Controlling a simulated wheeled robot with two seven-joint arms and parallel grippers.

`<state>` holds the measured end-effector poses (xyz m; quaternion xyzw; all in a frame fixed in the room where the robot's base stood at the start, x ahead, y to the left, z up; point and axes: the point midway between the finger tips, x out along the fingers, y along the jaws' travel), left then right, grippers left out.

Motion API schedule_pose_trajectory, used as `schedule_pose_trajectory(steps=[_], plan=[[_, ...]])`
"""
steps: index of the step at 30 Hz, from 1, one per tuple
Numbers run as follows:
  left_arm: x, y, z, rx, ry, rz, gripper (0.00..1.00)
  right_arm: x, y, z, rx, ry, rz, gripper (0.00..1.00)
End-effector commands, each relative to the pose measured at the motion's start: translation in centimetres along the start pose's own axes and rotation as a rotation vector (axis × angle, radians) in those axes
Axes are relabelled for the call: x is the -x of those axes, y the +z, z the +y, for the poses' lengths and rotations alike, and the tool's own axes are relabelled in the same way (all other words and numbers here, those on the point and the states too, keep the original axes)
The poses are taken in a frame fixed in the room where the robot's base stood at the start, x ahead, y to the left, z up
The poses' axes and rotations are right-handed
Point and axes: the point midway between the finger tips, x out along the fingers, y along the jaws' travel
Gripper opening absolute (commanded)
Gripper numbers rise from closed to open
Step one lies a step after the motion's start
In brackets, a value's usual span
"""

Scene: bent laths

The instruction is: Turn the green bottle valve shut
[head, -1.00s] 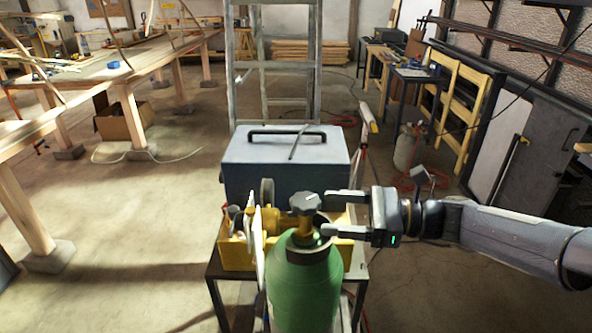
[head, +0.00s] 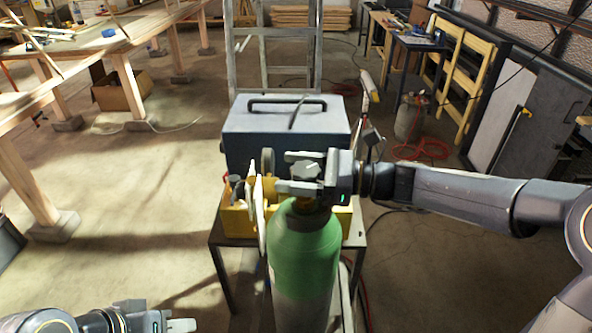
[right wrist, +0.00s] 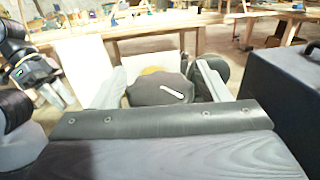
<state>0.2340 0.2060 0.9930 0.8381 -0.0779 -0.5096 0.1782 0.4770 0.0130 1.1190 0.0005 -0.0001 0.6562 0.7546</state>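The green bottle (head: 303,252) stands upright in front of the cart. Its dark grey valve knob (head: 306,170) is on top, and in the right wrist view the knob (right wrist: 160,92) carries a white pointer mark. My right gripper (head: 299,172) comes in from the right with one finger on the far side of the knob and one on the near side. The fingers look open, with narrow gaps beside the knob. My left gripper (head: 180,325) is low at the left, away from the bottle. In the right wrist view its two fingers (right wrist: 58,95) look apart and empty.
A yellow tray (head: 235,222) and a blue-grey box (head: 285,135) sit on the cart behind the bottle. A red hose (head: 425,148) lies on the floor at the right.

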Motion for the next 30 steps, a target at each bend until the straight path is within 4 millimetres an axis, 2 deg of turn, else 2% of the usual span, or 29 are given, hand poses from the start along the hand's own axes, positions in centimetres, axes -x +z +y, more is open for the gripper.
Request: schedule_pose_trajectory(steps=[2, 9, 20, 26, 30], plan=[[0.0, 0.0, 0.0, 0.0, 0.0, 0.0, 0.36, 0.0, 0.0, 0.0, 0.0, 0.0, 0.0, 0.58], [0.0, 0.0, 0.0, 0.0, 0.0, 0.0, 0.36, 0.0, 0.0, 0.0, 0.001, 0.0, 0.0, 0.26], [-0.9, 0.5, -0.4, 0.0, 0.0, 0.0, 0.36, 0.1, -0.2, 0.0, 0.004, -0.067, 0.001, 0.26], [-2.7, 1.4, -1.2, 0.0, 0.0, 0.0, 0.36, 0.1, -0.5, -0.2, 0.005, -0.198, 0.0, 0.26], [-4.5, 2.3, -2.1, 0.0, 0.0, 0.0, 0.36, 0.1, -0.7, -0.4, 0.005, -0.309, -0.001, 0.26]])
